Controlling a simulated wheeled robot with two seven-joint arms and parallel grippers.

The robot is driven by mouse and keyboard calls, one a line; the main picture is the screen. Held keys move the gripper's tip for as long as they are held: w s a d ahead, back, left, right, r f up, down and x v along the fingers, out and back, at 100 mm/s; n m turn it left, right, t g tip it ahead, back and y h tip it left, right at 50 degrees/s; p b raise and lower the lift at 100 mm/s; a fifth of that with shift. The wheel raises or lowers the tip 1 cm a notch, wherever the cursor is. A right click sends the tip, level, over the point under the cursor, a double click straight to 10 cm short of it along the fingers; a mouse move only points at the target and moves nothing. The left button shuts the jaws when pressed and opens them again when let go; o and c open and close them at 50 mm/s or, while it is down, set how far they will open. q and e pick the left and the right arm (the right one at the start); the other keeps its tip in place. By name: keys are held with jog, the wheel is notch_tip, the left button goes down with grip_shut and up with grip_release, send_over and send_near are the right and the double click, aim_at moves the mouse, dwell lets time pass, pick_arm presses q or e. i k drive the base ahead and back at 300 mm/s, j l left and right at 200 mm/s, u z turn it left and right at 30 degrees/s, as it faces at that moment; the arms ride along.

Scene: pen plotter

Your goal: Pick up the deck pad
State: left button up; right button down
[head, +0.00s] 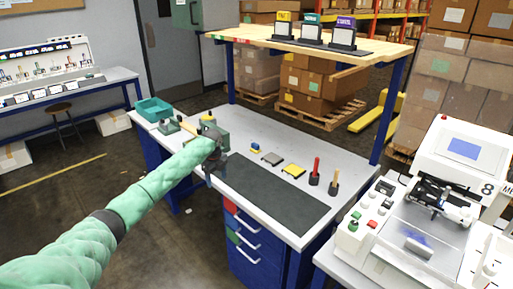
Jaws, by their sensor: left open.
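My left gripper (216,158) is over the left part of the blue-legged workbench, its arm in a green sleeve. It is open; its fingers are small and dark, and nothing shows between them. I cannot tell for sure which thing is the deck pad. Flat candidates to the right of the gripper are a small grey pad (272,159) and a small yellow-topped pad (293,170), both lying on the bench top apart from the gripper. A large dark mat (275,196) lies along the bench front. My right gripper is out of view.
A teal tray (153,109) stands at the bench's left end, with green blocks near the gripper. A small blue-and-yellow item (256,148), a red-handled tool (316,171) and a wooden-handled tool (334,182) stand on the bench. A raised shelf (315,44) spans its back. A white machine (425,225) is at right.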

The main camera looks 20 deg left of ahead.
aim_at(255, 149)
jog(key=i, duration=1.4)
